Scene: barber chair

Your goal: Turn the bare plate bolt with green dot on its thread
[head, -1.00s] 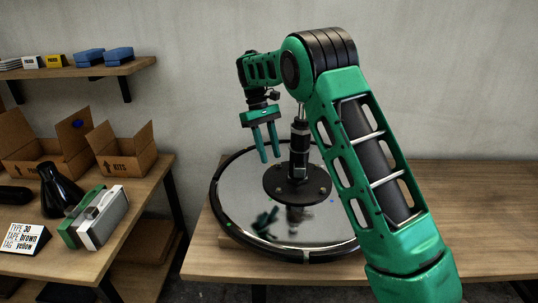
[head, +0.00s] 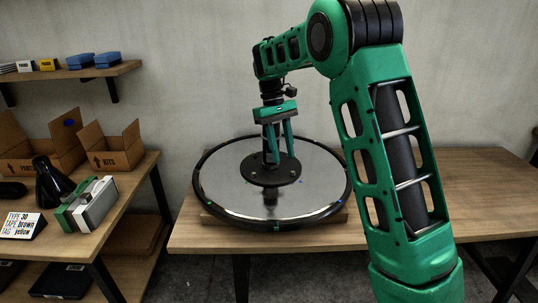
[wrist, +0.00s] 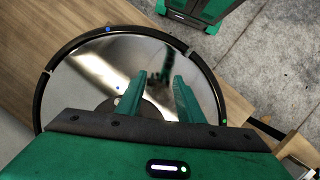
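A round mirror-like disc (head: 225,185) with a black rim lies on the wooden table. A dark round plate (head: 285,178) sits at its middle with small bolt heads near its edge. A dark post stands on the plate, mostly hidden by my gripper. My gripper (head: 281,158) points down over the plate, fingers apart. In the wrist view, my open gripper (wrist: 160,85) has nothing visibly held between its fingers; part of the dark plate (wrist: 148,112) shows there. Small blue and green dots mark the disc and rim. I cannot tell which bolt has the green dot on its thread.
A side table on the left holds open cardboard boxes (head: 110,147), a black flask (head: 50,183) and a green-white device (head: 90,204). A wall shelf (head: 75,70) holds small boxes. The table (head: 480,185) to the right is clear.

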